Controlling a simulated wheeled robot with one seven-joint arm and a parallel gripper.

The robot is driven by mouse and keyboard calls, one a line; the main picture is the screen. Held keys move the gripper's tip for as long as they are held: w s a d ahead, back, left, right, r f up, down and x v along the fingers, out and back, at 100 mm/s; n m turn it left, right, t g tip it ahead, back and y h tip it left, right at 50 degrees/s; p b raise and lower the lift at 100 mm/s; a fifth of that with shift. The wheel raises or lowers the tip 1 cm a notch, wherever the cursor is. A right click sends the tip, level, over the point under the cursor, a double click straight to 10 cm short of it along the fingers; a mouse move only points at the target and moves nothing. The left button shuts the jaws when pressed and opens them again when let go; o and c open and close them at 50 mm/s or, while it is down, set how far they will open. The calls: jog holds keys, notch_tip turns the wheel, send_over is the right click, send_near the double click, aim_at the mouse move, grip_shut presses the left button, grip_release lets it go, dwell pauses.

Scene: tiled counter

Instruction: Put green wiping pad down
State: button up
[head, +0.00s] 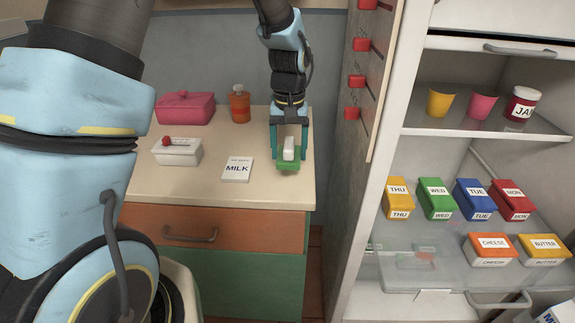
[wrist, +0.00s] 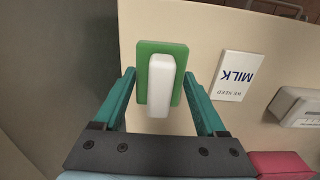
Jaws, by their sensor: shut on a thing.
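The green wiping pad (head: 289,166) has a white block-shaped handle and is at the right end of the counter top (head: 220,190). In the wrist view, the pad (wrist: 144,90) lies between the two teal fingers of my gripper (wrist: 159,88). My gripper (head: 289,150) points down and is shut on the pad, holding it with the green side low. The pad is at or just above the counter; I cannot tell whether it touches. A white MILK note (head: 237,169) lies flat to its left.
A white box with a red knob (head: 177,151), a pink box (head: 185,107) and an orange bottle (head: 240,104) stand on the counter. An open fridge with labelled boxes (head: 437,198) is further right. The counter's front strip is clear.

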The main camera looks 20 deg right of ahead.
aim_at(289, 143)
jog(key=shift+f+p, duration=0.5)
jog(key=shift+f, duration=2.2)
jog(key=shift+f, duration=0.2)
jog(key=o, duration=1.4)
jog(key=shift+r, duration=0.1)
notch_tip(289, 143, up, 12)
jog(key=shift+r+b, duration=0.1)
jog(key=shift+b, duration=0.85)
jog(key=s+a+n, duration=0.2)
jog(key=a, duration=1.3)
jog(key=s+a+f+n+t, duration=0.1)
jog(key=s+a, duration=0.1)
jog(key=a, duration=1.3)
jog(key=shift+n+t, duration=0.3)
jog(key=shift+n, duration=0.1)
